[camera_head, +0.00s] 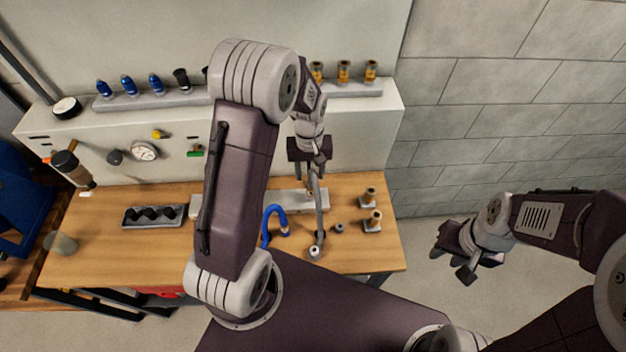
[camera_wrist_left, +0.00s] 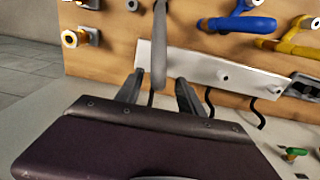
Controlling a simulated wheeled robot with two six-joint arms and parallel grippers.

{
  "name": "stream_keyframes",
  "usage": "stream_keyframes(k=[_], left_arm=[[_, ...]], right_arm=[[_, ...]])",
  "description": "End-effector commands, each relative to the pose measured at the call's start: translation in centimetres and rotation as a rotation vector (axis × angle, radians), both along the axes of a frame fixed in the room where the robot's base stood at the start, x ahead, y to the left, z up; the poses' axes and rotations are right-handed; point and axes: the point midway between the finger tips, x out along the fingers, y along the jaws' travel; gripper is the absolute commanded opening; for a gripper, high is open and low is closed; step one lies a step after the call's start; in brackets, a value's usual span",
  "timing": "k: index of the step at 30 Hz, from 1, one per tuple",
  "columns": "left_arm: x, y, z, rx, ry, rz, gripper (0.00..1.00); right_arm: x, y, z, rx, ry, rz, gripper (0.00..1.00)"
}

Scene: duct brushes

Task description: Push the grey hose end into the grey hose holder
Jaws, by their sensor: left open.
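The grey hose (camera_head: 319,212) rises from a pale round fitting (camera_head: 314,252) near the front of the bench towards my left gripper (camera_head: 312,168). In the left wrist view, the grey hose (camera_wrist_left: 160,45) passes between the two spread fingers of my left gripper (camera_wrist_left: 160,90). I cannot tell whether either finger touches it. A small grey round piece (camera_head: 339,228) stands on the bench right of the hose; I cannot tell whether it is the grey hose holder. My right gripper (camera_head: 453,262) is open and empty, off the bench's right side.
Two brass-tipped fittings (camera_head: 371,220) stand at the right. A dark tray (camera_head: 153,215) lies left.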

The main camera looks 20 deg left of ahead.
Motion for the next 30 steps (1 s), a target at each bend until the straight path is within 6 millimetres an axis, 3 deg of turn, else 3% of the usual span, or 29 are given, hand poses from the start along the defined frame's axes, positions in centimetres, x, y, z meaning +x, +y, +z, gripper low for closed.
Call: stream_keyframes(k=[11, 21, 30], left_arm=[[0.0, 0.0, -1.3, 0.000, 0.000, -0.001, 0.45], [0.0, 0.0, -6.2, 0.000, 0.001, -0.001, 0.45], [0.0, 0.0, -9.1, 0.000, 0.001, -0.001, 0.45]], right_arm=[[0.0, 0.0, -1.2, 0.000, 0.000, 0.000, 0.34], [0.0, 0.0, -5.7, 0.000, 0.000, 0.000, 0.34], [0.1, 0.0, -7.3, 0.000, 0.000, 0.000, 0.34]])
